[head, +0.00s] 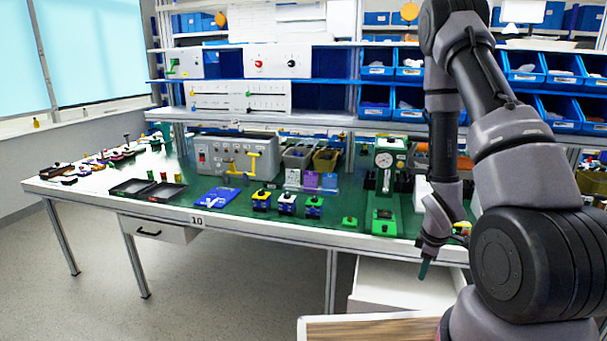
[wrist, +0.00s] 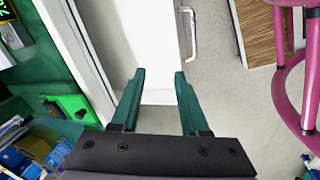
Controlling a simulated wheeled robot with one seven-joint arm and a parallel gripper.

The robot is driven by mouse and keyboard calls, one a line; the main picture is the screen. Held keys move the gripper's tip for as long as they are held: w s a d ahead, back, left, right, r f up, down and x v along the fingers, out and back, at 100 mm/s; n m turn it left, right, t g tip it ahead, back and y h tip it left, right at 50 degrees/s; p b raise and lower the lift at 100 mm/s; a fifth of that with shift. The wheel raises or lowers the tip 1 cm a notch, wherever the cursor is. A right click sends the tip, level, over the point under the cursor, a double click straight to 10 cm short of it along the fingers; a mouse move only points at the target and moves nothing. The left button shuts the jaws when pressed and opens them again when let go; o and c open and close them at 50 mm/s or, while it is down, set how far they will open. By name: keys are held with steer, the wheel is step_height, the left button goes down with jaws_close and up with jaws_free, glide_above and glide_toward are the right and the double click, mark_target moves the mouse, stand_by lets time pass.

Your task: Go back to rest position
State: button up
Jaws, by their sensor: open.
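My gripper (wrist: 158,88) is open and empty in the wrist view, its two green fingers apart over an open white drawer (wrist: 140,30). In the head view my gripper (head: 425,268) points down in front of the workbench edge, above the same open drawer (head: 400,290). My arm comes in from the right of the head view and bends down to it. The scene's rotary switches cannot be told apart surely; small yellow, white and green switch boxes (head: 287,203) stand on the bench front, left of my gripper.
The green-topped workbench (head: 270,233) runs across the middle. A green stand with a dial gauge (head: 384,200) is just left of my gripper. A wooden surface (head: 370,330) is low in front. Shelves with blue bins (head: 376,65) stand behind. The floor at left (head: 200,290) is clear.

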steer(key=w+a+r+m+t, duration=0.15)
steer(key=r+m, duration=0.25)
steer(key=r, duration=0.9)
steer(key=w+a+r+m+t, duration=0.15)
steer(key=r+m, duration=0.35)
steer(key=r, duration=0.8)
steer(key=s+a+r+m+y, duration=0.1)
steer(key=s+a+r+m, duration=0.1)
steer(key=s+r, duration=0.3)
steer(key=s+a+r+m+t+y, duration=0.1)
steer(key=s+a+r+m, duration=0.1)
steer(key=s+r, duration=0.3)
steer(key=s+a+r+m+y, duration=0.1)
steer(key=s+a+r, duration=0.3)
steer(key=r, duration=0.5)
steer(key=shift+s+r+m, duration=0.4)
steer(key=shift+s+m, duration=0.4)
steer(key=shift+m, duration=0.1)
steer(key=shift+w+d, duration=0.1)
steer(key=shift+d, duration=0.05)
